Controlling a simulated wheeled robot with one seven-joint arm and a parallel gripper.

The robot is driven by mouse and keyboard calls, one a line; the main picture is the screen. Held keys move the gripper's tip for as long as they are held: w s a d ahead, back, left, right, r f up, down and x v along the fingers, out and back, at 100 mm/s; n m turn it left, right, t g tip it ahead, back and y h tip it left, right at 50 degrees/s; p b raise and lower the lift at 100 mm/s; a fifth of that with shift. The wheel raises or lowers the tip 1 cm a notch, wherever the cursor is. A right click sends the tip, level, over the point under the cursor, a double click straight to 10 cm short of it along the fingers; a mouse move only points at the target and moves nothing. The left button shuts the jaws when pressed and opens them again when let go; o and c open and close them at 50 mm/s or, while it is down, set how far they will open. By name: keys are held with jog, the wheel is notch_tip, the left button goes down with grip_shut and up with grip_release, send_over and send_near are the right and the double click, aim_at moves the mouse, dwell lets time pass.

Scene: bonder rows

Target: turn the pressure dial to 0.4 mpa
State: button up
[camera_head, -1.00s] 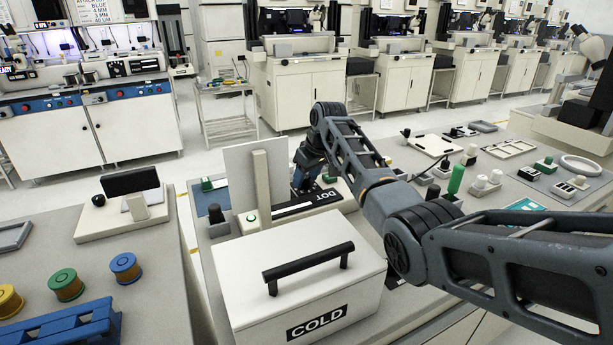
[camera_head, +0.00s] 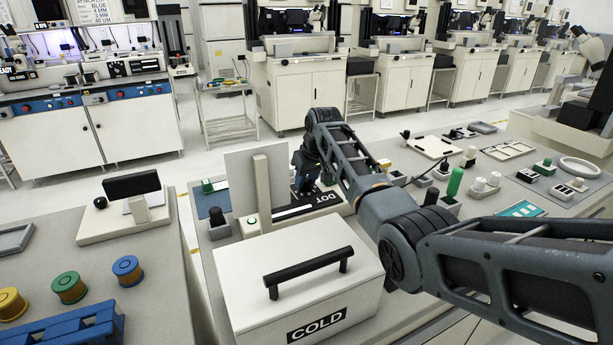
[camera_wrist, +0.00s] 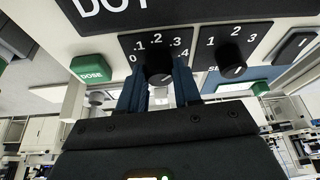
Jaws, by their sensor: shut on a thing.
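In the wrist view the pressure dial is a black knob (camera_wrist: 159,66) on a black plate marked 0, .1, .2, .3 and .4. My gripper (camera_wrist: 158,80) has its blue fingers on either side of this knob and is shut on it. The knob's pointer mark is not clear, so I cannot tell its reading. In the head view my gripper (camera_head: 303,186) is down at the white unit labelled DOT (camera_head: 318,197). The dial itself cannot be made out there.
In the head view a white COLD box (camera_head: 305,275) and an upright pale panel (camera_head: 243,180) stand close to my arm.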

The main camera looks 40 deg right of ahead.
jog(key=shift+a+r+m+g+h+p, duration=0.15)
jog(key=shift+m+g+h+p, duration=0.25)
jog(key=shift+m, duration=0.8)
jog(key=shift+w+m+h, duration=0.1)
jog(key=shift+m+h, duration=0.6)
jog(key=shift+m, duration=1.1)
jog(key=shift+g, duration=0.3)
jog(key=o, duration=1.1)
jog(key=shift+c, duration=0.2)
jog(key=v, duration=0.7)
jog(key=shift+r, duration=0.2)
jog(key=shift+a, duration=0.1)
